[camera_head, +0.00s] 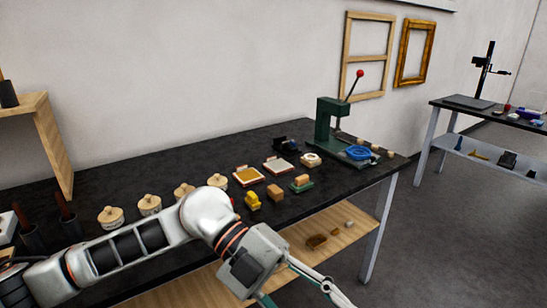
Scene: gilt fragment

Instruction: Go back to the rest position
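My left arm (130,243) reaches in from the left, across the front of the dark workbench (110,180). Its wrist hangs in front of the bench's front edge. My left gripper (300,297) is at the bottom edge of the picture, with its fingers spread apart and their tips partly cut off. Nothing shows between the fingers. My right gripper is not in view.
On the bench are several round wooden-lidded pots (150,205), a yellow block (252,201), a tray (248,176), a green lever press (328,125) and a blue dish (357,153). A wooden shelf (340,225) lies below. Floor at right is clear.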

